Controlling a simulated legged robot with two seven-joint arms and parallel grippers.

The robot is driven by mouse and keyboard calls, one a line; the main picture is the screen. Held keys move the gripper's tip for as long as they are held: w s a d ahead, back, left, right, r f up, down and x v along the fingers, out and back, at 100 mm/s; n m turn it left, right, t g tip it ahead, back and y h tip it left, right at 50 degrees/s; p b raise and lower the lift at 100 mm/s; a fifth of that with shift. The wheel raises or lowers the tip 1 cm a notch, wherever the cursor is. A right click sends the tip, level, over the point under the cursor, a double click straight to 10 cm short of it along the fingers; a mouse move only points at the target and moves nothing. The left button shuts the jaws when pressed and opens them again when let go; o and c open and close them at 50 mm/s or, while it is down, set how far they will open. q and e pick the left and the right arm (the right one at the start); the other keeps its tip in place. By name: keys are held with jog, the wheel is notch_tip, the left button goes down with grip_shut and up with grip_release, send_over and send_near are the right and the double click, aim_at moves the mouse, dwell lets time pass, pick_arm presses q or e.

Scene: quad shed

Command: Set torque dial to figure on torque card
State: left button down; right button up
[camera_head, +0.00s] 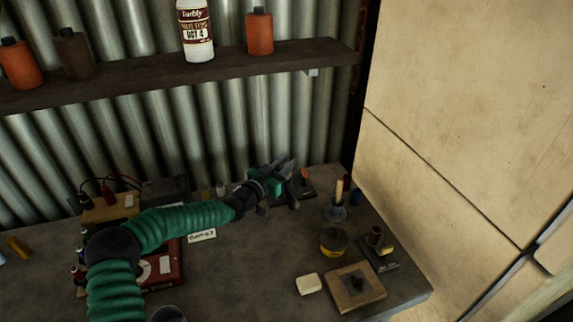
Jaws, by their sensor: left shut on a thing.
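A small white card (202,236) with dark writing, likely the torque card, lies on the bench beside my green left arm; its figure is too small to read surely. My left gripper (291,184) is over the back of the bench, close to a small orange-topped thing (304,175) on a dark base. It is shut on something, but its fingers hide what. I cannot make out the torque dial for certain. A red box (172,262) with a pale patch stands partly behind my left arm. My right gripper is not in view.
A shelf (215,67) with bottles runs along the corrugated wall above. At the bench's right are a pot with sticks (336,212), a yellow tin (333,241), a wooden block (355,287) and a pale bar (309,284).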

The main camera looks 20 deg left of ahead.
pick_arm(q)
jog(key=shift+m+h+b, duration=0.35)
jog(key=shift+m+h, duration=0.05)
jog(key=shift+h, duration=0.2)
jog(key=shift+r+m+g+h, duration=0.1)
jog(key=shift+m+g+h, duration=0.2)
jog(key=shift+g+h, duration=0.15)
jog(key=shift+s+d+r+m+g+h+p, duration=0.1)
jog(key=shift+d+r+m+g+h+p, duration=0.15)
jog(key=shift+m+g+h+p, duration=0.55)
jog(key=shift+d+f+m+h, duration=0.15)
jog(key=shift+m+h, duration=0.25)
jog(key=shift+h, duration=0.25)
jog(key=shift+s+f+m+g+h, duration=0.15)
jog(key=shift+m+g+h, duration=0.15)
jog(key=shift+g, duration=0.15)
jog(key=shift+s+d+f+m+g+h+b, duration=0.1)
jog(key=shift+d+f+m+g+h+b, duration=0.1)
jog(key=shift+m+g+h+b, duration=0.5)
jog(key=shift+s+d+r+m+g+h+b, duration=0.1)
jog(key=shift+s+r+m+g+h+b, duration=0.1)
jog(key=shift+m+g+h+b, duration=0.75)
jog(key=shift+r+n, duration=0.15)
jog(key=shift+n, duration=0.1)
